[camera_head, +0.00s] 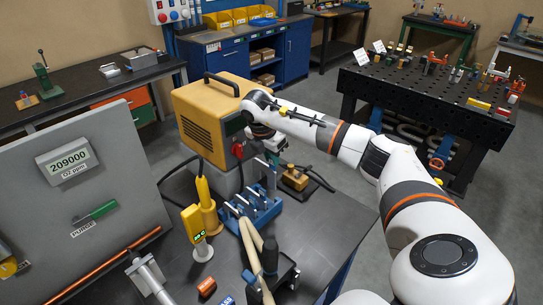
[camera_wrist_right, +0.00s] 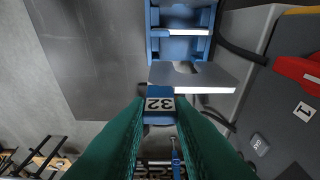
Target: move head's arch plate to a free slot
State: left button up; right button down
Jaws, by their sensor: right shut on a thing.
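The blue rack (camera_head: 262,218) stands on the dark bench and holds several upright pale plates. My right gripper (camera_head: 273,166) points down at the rack's back right end. In the right wrist view its green fingers (camera_wrist_right: 160,112) are shut on a blue block marked 32. That block appears to be the grip of a grey plate with a notch, the arch plate (camera_wrist_right: 220,78), beside the blue rack (camera_wrist_right: 155,45). I cannot tell whether the plate's lower edge is in a slot. Another pale plate edge (camera_wrist_right: 182,32) shows farther along the rack. My left gripper is not in view.
A yellow welding unit (camera_head: 205,105) stands close behind the rack. A yellow tool in a holder (camera_head: 206,205) and a yellow meter (camera_head: 195,225) are left of it. A brass block (camera_head: 295,178) with a cable lies to the right. Bare bench lies at front right.

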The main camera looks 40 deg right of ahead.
aim_at(272, 182)
jog(key=shift+f+b, duration=1.35)
jog(key=shift+f, duration=0.65)
jog(key=shift+f+b, duration=0.55)
jog(key=shift+f, duration=0.15)
jog(key=shift+f+b, duration=0.4)
jog(key=shift+f, duration=0.2)
jog(key=shift+f+b, duration=0.55)
jog(key=shift+f, duration=0.2)
jog(key=shift+f+b, duration=0.6)
jog(key=shift+f, duration=0.1)
jog(key=shift+s, duration=0.1)
